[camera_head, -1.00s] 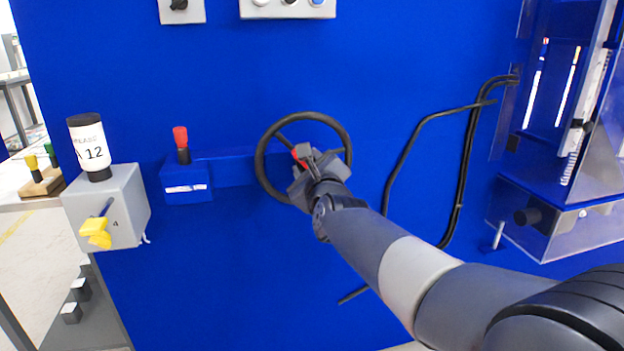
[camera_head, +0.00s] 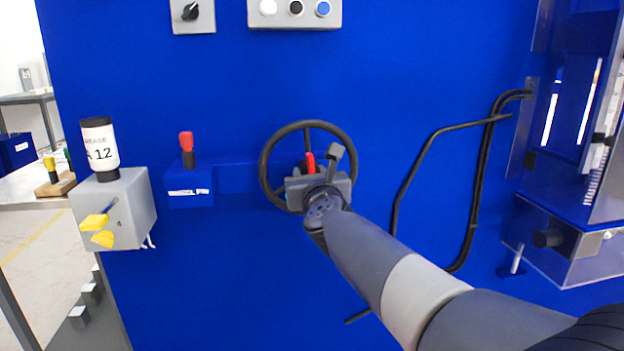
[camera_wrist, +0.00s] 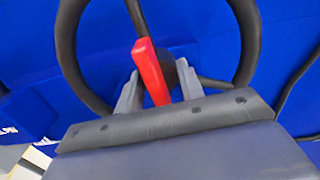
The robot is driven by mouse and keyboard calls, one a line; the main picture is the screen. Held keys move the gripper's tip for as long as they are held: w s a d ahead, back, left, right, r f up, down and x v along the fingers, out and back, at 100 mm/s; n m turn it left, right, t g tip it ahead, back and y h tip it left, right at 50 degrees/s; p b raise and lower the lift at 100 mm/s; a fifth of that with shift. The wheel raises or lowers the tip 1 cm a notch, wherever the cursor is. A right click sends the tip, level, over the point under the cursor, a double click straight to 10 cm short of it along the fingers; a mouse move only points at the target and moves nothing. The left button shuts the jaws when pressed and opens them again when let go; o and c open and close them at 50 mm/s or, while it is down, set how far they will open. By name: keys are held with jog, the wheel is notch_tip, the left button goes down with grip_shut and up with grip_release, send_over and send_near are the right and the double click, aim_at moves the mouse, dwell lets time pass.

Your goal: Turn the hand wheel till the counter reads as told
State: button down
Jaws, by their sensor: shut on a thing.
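The black hand wheel (camera_head: 347,140) is mounted on the blue panel, with one spoke pointing up in the head view. Its rim and spokes also show in the wrist view (camera_wrist: 250,40). My gripper (camera_head: 318,180) is in front of the wheel's centre. In the wrist view, its two grey fingers (camera_wrist: 158,92) stand either side of a red handle (camera_wrist: 148,65) and are shut on it. The red handle also shows just above my gripper in the head view (camera_head: 310,161). The wheel's hub is partly hidden. I cannot make out a counter reading.
Left of the wheel, a red-knobbed lever (camera_head: 187,145) stands on a blue box. Further left is a grey box (camera_head: 130,205) with a yellow handle and a grease bottle (camera_head: 99,145). Black hoses (camera_head: 470,200) run down the panel at right. Panel below the wheel is mostly clear.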

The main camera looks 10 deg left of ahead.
dwell(0.5)
jog(key=c, duration=0.9)
grip_release()
jog(key=v, duration=1)
jog(key=shift+s+d+p, duration=0.1)
jog(key=shift+s+p, duration=0.2)
jog(key=shift+s, duration=0.1)
jog(key=x, duration=1.1)
jog(key=shift+b, duration=0.3)
jog(key=shift+s, duration=0.15)
